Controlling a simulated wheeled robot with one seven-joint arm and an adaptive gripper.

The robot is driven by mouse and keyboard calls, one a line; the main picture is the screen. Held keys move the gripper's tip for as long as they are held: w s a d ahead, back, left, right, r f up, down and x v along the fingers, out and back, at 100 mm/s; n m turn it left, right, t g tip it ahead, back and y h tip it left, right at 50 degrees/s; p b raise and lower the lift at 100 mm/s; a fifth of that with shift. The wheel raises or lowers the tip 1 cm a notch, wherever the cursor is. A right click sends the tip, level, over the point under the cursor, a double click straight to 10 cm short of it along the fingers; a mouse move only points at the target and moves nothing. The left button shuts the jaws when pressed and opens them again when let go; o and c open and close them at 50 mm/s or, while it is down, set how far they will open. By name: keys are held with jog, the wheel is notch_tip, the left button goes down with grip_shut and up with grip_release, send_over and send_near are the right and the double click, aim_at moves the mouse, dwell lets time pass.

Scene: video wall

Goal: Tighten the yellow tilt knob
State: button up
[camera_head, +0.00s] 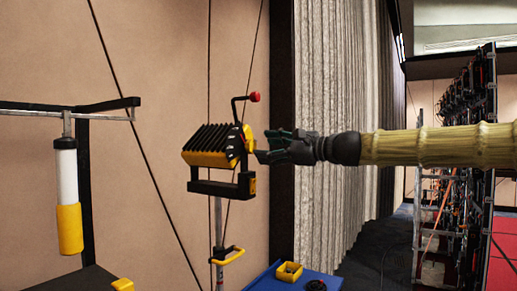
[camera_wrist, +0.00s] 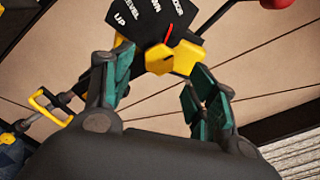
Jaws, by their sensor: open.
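The yellow tilt knob (camera_head: 248,136) is on the right side of a black-and-yellow ribbed lamp head (camera_head: 208,158) on a stand. In the wrist view the knob (camera_wrist: 186,57) is faceted, with a small red pointer above it. A black dial plate (camera_wrist: 155,18) behind it reads "UP", "LEVEL" and "DOWN"; one more word is partly cut off. My gripper (camera_head: 264,146) reaches in from the right, level with the knob. In the wrist view my gripper (camera_wrist: 160,75) is open, its green-padded fingers either side of the knob's near end. Whether a finger touches it, I cannot tell.
A crank with a red ball (camera_head: 255,97) rises above the head. A black bracket (camera_head: 220,188) runs below it. A blue surface with a yellow tray (camera_head: 289,271) is lower down. A white-and-yellow cylinder (camera_head: 67,195) hangs at left. Scaffolding (camera_head: 450,190) stands at right.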

jog(key=v, duration=0.7)
jog(key=shift+d, duration=0.3)
jog(key=shift+s+f, duration=0.1)
